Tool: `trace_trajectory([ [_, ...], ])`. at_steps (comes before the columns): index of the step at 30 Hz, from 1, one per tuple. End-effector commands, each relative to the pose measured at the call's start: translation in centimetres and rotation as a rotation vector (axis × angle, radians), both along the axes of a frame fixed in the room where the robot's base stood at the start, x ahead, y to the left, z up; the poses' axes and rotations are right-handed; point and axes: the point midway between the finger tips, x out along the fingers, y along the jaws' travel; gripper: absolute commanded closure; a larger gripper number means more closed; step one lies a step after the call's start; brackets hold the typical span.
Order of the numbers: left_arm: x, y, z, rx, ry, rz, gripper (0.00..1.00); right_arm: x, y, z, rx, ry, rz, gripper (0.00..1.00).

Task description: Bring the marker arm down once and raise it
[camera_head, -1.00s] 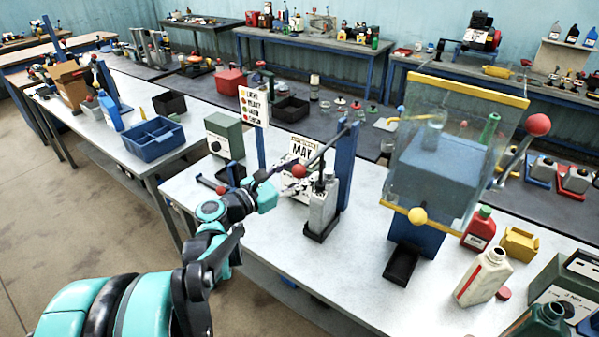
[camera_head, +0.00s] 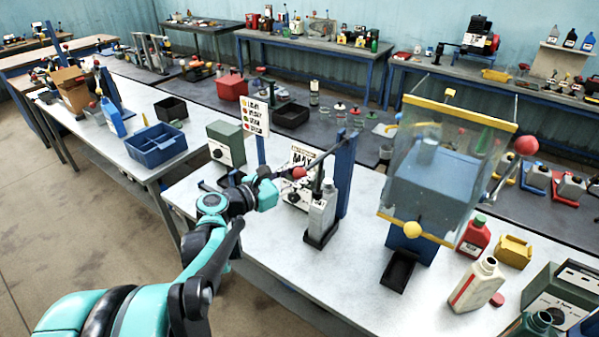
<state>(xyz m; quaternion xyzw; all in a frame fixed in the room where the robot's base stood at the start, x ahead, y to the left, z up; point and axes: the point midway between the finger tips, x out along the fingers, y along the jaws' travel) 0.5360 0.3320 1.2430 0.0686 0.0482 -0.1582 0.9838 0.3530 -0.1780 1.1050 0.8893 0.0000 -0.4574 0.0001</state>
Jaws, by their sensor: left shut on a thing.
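The marker arm (camera_head: 325,156) is a thin dark bar on a blue post (camera_head: 345,175) on the near white table. It slopes down to the left and ends in a red ball knob (camera_head: 299,172). My left gripper (camera_head: 287,178) is at the knob and shut on it, and hides part of it. A grey bottle (camera_head: 321,216) stands upright in a dark holder beneath the bar, in front of the post. A dark piece hangs from the bar near the bottle's top; I cannot tell whether they touch. My right gripper is out of view.
A green box (camera_head: 226,144) stands left. A cream bottle (camera_head: 477,285) and red bottle (camera_head: 474,237) stand right. The white tabletop (camera_head: 310,275) in front is clear.

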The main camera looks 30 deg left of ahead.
Motion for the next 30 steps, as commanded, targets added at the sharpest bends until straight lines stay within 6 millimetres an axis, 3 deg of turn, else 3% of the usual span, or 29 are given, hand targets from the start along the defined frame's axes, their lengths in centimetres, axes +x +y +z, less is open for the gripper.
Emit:
trace_trajectory([
  [1,0.1,0.0,2.1,0.004,0.028,0.0,1.0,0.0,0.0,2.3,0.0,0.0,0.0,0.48],
  [3,0.4,-0.1,3.4,0.006,0.073,-0.002,1.0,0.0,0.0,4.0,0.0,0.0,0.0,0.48],
  [17,3.9,-0.4,12.2,0.035,0.425,-0.004,1.0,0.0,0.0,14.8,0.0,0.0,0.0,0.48],
  [24,7.6,-0.7,16.8,0.053,0.646,-0.004,1.0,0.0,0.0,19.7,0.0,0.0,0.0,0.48],
  [30,11.3,-0.9,19.7,0.067,0.833,-0.002,1.0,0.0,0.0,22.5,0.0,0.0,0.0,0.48],
])
